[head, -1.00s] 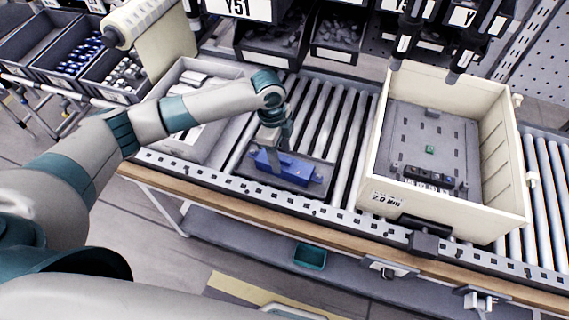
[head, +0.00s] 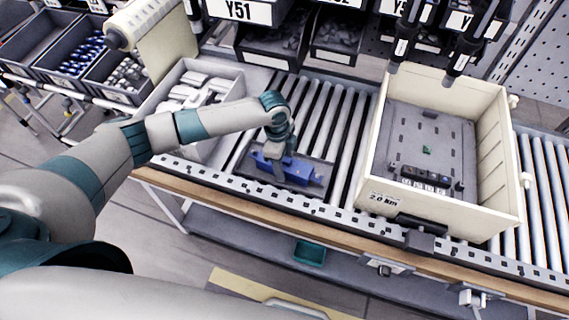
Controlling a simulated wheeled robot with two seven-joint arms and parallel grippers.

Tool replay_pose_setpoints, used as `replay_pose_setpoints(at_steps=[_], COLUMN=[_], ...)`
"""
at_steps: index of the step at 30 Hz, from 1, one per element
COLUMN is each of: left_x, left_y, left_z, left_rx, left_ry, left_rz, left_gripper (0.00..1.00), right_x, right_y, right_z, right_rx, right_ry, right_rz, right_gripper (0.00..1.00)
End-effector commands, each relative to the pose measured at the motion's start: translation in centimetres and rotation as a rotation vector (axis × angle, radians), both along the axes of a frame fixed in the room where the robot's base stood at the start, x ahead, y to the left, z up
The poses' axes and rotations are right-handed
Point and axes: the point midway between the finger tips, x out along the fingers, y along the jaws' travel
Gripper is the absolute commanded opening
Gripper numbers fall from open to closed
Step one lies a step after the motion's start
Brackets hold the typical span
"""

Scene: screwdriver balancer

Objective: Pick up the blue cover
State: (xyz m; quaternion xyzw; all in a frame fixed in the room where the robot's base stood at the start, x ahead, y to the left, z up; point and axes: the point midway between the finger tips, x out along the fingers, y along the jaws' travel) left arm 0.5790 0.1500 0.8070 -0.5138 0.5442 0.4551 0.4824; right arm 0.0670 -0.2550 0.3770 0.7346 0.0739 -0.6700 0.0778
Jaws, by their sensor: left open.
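The blue cover (head: 300,171) lies in a shallow dark tray (head: 322,187) on the roller conveyor, in the middle of the head view. My left gripper (head: 279,172) comes down over the cover from above, with its fingers at the cover's left-middle part. The left gripper is open. The fingers partly hide the cover, and I cannot tell whether they touch it. My right gripper is not in view.
A cream crate (head: 366,160) with a grey plate inside stands on the conveyor to the right. A grey bin (head: 226,73) with white parts sits behind my left arm. Two dark tools (head: 470,40) hang above the crate. Bare rollers (head: 345,125) lie between tray and crate.

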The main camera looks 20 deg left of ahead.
Motion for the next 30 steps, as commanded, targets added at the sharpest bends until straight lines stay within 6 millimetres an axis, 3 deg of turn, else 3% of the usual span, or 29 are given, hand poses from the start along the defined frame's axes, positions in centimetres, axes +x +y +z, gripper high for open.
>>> replay_pose_setpoints(at_steps=[4,9,22,30], left_x=[0.0,0.0,0.1,0.1], left_y=[0.0,0.0,0.0,0.0], left_z=[0.0,0.0,0.4,3.2], left_rx=[0.000,0.000,-0.001,-0.002], left_ry=[0.000,0.000,-0.001,-0.004], left_rz=[0.000,0.000,0.001,-0.001], left_gripper=[0.53,0.16,0.16,0.16], right_x=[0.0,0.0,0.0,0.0], right_y=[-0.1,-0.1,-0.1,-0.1], right_z=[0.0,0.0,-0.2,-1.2], right_rx=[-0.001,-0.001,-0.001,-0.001], right_ry=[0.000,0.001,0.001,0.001], right_rz=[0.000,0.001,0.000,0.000], right_gripper=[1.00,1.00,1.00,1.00])
